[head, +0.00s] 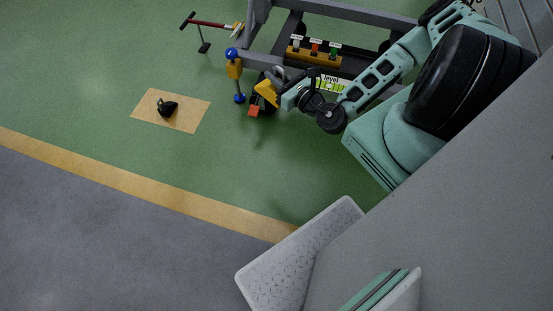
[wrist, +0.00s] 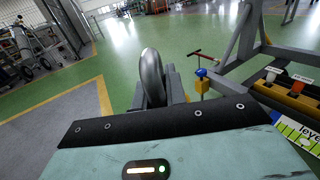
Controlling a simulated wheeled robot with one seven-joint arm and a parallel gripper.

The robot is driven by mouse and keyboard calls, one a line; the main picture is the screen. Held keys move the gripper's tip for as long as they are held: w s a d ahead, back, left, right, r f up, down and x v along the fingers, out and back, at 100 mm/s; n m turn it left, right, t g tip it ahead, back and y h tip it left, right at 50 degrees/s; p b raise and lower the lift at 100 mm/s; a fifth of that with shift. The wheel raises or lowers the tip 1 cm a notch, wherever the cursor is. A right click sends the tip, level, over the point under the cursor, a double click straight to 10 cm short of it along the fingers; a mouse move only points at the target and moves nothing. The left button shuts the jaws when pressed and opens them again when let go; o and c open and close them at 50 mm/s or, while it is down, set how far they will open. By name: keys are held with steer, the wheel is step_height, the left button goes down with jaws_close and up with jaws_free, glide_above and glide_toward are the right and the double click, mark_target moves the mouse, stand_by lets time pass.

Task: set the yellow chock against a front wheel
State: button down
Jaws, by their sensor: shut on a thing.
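My gripper (head: 276,88) is shut at the near left corner of the grey cart frame (head: 285,58). A yellow block that looks like the yellow chock (head: 266,91) is at its tip, with a small orange-red piece (head: 253,111) just below. A dark wheel (head: 264,107) shows partly behind them; I cannot tell whether the chock touches it or the floor. In the wrist view a grey curved piece (wrist: 151,72) stands beyond the dark edge of my gripper; no yellow of the chock is clear there.
A black object (head: 168,108) lies on a tan mat (head: 190,118) left of the cart. A yellow and blue post (head: 234,68) stands by the cart's corner, near a red-handled bar (head: 205,23). A yellow rack (head: 312,58) sits on the cart. Green floor (head: 90,90) is clear at left.

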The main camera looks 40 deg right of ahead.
steer(key=w+d+f+n+g+y+b, duration=0.1)
steer(key=w+d+f+n+y+b, duration=0.1)
steer(key=f+b, duration=1.4)
steer(key=w+d+f+n+g+y+b, duration=0.1)
steer(key=w+d+f+n+y+b, duration=0.1)
steer(key=f+b, duration=1.3)
steer(key=w+d+f+n+g+y+b, duration=0.1)
steer(key=w+d+f+y+b, duration=0.1)
steer(key=f+b, duration=1.4)
steer(key=shift+w+d+f+n+g+y+b, duration=0.15)
steer(key=shift+f+y, duration=0.2)
steer(key=shift+f, duration=1.45)
steer(key=shift+w+d+f+n+g+y+b, duration=0.15)
steer(key=shift+f+y, duration=0.25)
steer(key=shift+f, duration=1.35)
steer(key=shift+w+d+f+n+y, duration=0.15)
steer(key=shift+f+y, duration=0.2)
steer(key=shift+f, duration=1.45)
steer(key=shift+a, duration=0.1)
steer(key=shift+f, duration=0.15)
steer(key=c, duration=1.4)
jaws_free()
steer(key=shift+c, duration=0.2)
